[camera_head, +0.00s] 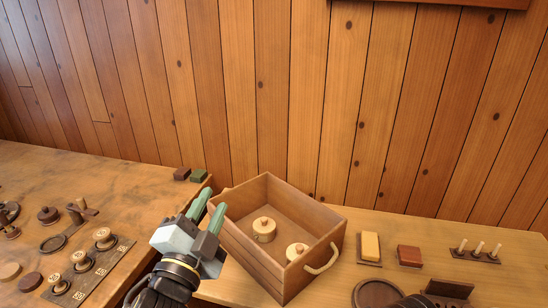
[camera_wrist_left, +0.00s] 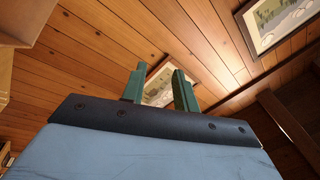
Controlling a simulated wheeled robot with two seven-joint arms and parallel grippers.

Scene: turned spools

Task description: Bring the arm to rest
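My left gripper (camera_head: 209,207) is above the tables, beside the left wall of the wooden crate. Its two green fingers point up and away, with a gap between them and nothing held. In the left wrist view the fingers (camera_wrist_left: 160,88) also stand apart and empty, against wood planks. My right gripper does not show; a dark rounded part at the bottom edge may belong to my right arm, but I cannot tell.
The crate (camera_head: 262,269) with a rope handle holds two pale lidded spools (camera_head: 264,229) (camera_head: 297,251). The left table (camera_head: 120,185) carries several spools and a dark rack (camera_head: 98,283). Yellow (camera_head: 370,246) and red-brown (camera_head: 409,256) blocks and a peg board (camera_head: 476,256) stand right.

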